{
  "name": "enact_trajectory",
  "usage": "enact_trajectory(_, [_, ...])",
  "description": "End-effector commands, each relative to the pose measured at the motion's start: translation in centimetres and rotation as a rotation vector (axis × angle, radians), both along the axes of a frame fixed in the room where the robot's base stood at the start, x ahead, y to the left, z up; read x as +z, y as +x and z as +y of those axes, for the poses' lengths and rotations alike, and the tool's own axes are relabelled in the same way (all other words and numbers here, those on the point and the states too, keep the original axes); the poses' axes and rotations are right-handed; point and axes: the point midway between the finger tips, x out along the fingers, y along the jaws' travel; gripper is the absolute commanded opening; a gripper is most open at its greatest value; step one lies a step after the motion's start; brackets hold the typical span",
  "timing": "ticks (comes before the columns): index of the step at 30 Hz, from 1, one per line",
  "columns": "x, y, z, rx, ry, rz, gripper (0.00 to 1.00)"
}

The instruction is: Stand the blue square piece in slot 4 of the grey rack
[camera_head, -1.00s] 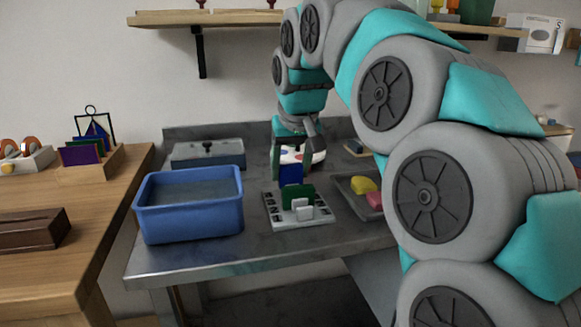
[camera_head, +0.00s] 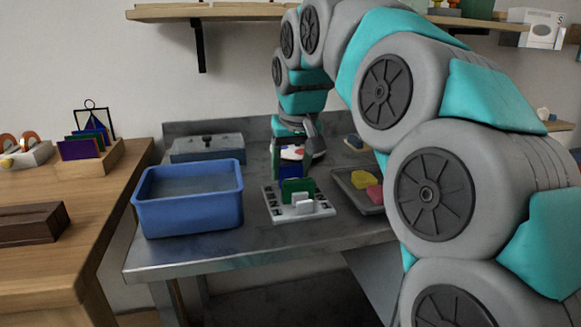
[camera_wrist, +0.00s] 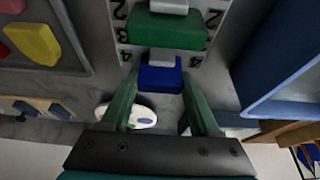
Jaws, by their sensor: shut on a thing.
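The blue square piece (camera_wrist: 160,78) is upright between the fingertips of my gripper (camera_wrist: 161,88), which is shut on it. In the head view the blue piece (camera_head: 290,173) shows just behind the green piece. The grey rack (camera_head: 275,208) stands on the metal table, with numbers along both sides. In the wrist view the blue piece is close to the row marked 4 (camera_wrist: 195,61), beyond the green piece (camera_wrist: 165,32). Its lower edge is hidden, so I cannot tell whether it is inside the slot.
A blue basin (camera_head: 190,212) stands left of the rack. A grey tray (camera_head: 345,182) with yellow and pink pieces is to its right. A white plate with coloured spots (camera_wrist: 128,114) lies behind the rack.

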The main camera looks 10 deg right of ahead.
Motion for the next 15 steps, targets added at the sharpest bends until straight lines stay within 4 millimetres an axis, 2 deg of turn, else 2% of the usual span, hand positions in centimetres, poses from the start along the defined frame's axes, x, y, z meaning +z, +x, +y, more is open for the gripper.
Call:
enact_trajectory(4, [0.04,0.01,0.00,0.000,0.000,0.000,0.02])
enact_trajectory(5, [0.03,0.01,0.00,0.000,0.000,0.000,0.63])
enact_trajectory(13, [0.03,0.01,0.00,0.000,0.000,-0.001,0.93])
enact_trajectory(15, [0.03,0.01,0.00,0.000,0.000,-0.001,0.97])
